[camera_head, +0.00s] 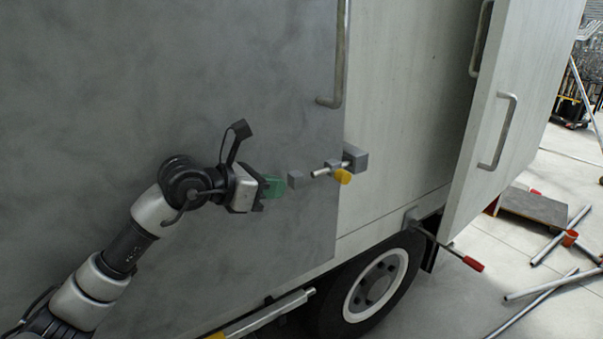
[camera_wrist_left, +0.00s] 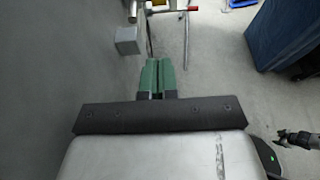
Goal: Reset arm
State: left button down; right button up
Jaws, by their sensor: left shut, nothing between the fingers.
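My left gripper (camera_head: 275,186) is in front of the truck's grey door panel (camera_head: 120,90), left of a latch. In the left wrist view its green fingers (camera_wrist_left: 159,75) are together with nothing between them. The latch has a metal bolt (camera_head: 322,172), a grey block (camera_head: 355,158) and a yellow knob (camera_head: 343,176). A small grey block (camera_head: 295,179) on the grey panel lies just right of the fingertips; it also shows in the left wrist view (camera_wrist_left: 127,41). The fingers appear apart from it. My right gripper is not seen in the head view.
A white door (camera_head: 510,110) stands swung open at the right. A red-tipped lever (camera_head: 473,263) sticks out near the wheel (camera_head: 375,285). Metal pipes (camera_head: 540,285) lie on the floor at the right. A blue box-like thing (camera_wrist_left: 285,35) stands right in the left wrist view.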

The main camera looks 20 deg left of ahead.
pick_arm(q)
jog(key=s+d+n+t+h, duration=0.3)
jog(key=s+d+n+h, duration=0.25)
jog(key=d+h, duration=0.3)
jog(key=s+a+f+n+t+y, duration=0.1)
jog(key=s+a+f+n+y, duration=0.1)
jog(key=a+f+n+y, duration=0.65)
jog(key=s+d+f+n+t+y, duration=0.15)
jog(key=n+y, duration=0.35)
jog(key=n, duration=0.8)
jog(key=s+a+f+n+t+y, duration=0.1)
jog(key=s+a+f+n+y, duration=0.2)
jog(key=a+f+n+y, duration=0.5)
jog(key=s+d+f+n+g+h, duration=0.35)
jog(key=s+f+g, duration=0.35)
jog(key=s, duration=0.3)
jog(key=s+d+f+n+g+h, duration=0.25)
jog(key=s+d+f+g, duration=0.35)
jog(key=s, duration=0.4)
notch_tip(320, 180, down, 27)
jog(key=a+g+y, duration=0.1)
jog(key=g, duration=0.1)
jog(key=s+a+f+g, duration=0.1)
jog(key=s+a+f, duration=0.2)
jog(key=s+f, duration=1.3)
jog(key=shift+s+a, duration=0.15)
jog(key=shift+s, duration=0.25)
